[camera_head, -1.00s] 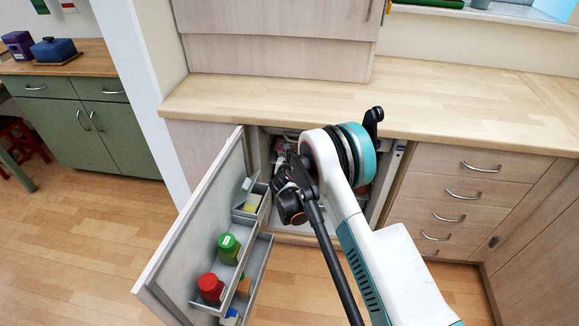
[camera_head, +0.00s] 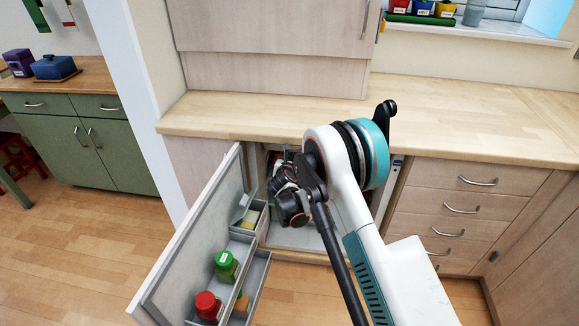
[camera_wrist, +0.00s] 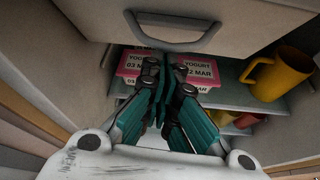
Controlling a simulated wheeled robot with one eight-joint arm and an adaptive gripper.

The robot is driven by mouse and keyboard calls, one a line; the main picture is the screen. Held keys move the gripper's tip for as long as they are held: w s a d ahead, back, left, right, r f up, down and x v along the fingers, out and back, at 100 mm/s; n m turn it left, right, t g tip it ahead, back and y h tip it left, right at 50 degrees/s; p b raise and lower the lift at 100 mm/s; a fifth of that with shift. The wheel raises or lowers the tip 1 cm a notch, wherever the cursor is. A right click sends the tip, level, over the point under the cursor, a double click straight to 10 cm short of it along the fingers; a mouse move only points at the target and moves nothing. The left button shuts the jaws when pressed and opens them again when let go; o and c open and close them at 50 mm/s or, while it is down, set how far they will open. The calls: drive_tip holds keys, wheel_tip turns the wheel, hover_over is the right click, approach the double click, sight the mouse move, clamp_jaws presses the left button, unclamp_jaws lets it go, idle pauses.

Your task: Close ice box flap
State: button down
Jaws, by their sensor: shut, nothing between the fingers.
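In the wrist view a pale panel with a grey curved handle (camera_wrist: 172,32) spans the top of the fridge interior; it looks like the ice box flap (camera_wrist: 235,22). I cannot tell how far open it is. My gripper (camera_wrist: 158,62) is shut and empty, with its fingertips just below the handle; contact cannot be told. In the head view my arm hides the flap and most of the fridge inside. The fridge door (camera_head: 200,225) stands open at the left.
Pink and white yogurt packs (camera_wrist: 197,70) and a yellow jug (camera_wrist: 277,75) sit on the shelf below the panel. Door racks hold a green-lidded jar (camera_head: 226,265) and a red-lidded jar (camera_head: 207,305). The worktop (camera_head: 270,115) lies above, and drawers (camera_head: 460,208) are at the right.

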drive_tip(key=shift+w+r, duration=0.3)
drive_tip(key=shift+r, duration=0.35)
